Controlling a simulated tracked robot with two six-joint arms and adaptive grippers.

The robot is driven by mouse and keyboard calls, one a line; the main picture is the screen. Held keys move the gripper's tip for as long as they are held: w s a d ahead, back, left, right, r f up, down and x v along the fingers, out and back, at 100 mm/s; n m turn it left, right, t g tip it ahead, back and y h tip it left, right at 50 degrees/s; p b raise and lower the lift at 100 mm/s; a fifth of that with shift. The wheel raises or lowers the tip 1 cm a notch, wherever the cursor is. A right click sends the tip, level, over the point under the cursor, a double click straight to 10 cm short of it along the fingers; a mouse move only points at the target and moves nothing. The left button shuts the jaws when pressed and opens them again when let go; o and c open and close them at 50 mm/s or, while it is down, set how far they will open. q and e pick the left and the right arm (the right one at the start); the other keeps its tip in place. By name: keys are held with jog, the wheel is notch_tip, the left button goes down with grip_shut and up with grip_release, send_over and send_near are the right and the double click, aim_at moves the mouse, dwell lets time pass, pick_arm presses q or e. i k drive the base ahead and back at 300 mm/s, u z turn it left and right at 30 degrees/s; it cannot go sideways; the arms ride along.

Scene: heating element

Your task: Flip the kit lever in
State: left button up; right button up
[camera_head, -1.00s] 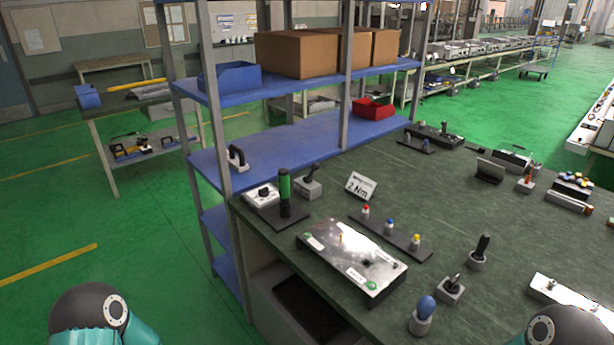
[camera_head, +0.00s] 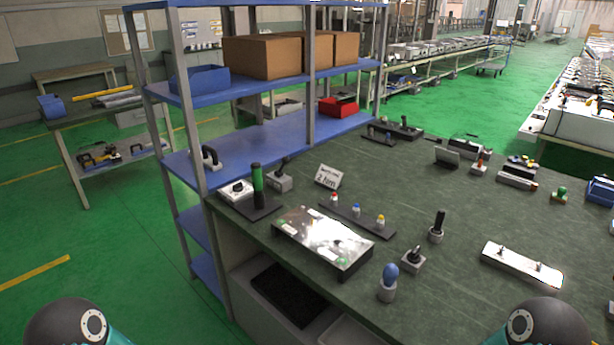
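No part is clearly marked as the kit lever, so I cannot tell which one it is. Several lever-like parts stand on the dark green bench: a black-handled lever on a grey block (camera_head: 412,259), a black upright handle in a grey base (camera_head: 437,227), and another lever on a grey block (camera_head: 280,176) at the back left. A white plate with two small toggles (camera_head: 522,264) lies at the right. A shiny metal box with labels (camera_head: 322,242) lies near the front edge. Neither gripper shows; only my arm links appear at the bottom left and bottom right.
A blue shelf rack (camera_head: 262,140) stands along the bench's left side. A blue knob in a holder (camera_head: 388,282) is near the front edge. A strip with red, blue and yellow knobs (camera_head: 357,215) and a "2 Nm" sign (camera_head: 328,177) are behind the metal box.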

aim_at(285, 160)
jog(key=k, duration=0.65)
jog(key=u, duration=0.3)
jog(key=i, duration=1.05)
jog(key=z, duration=1.65)
jog(key=i, duration=0.15)
jog(key=z, duration=1.8)
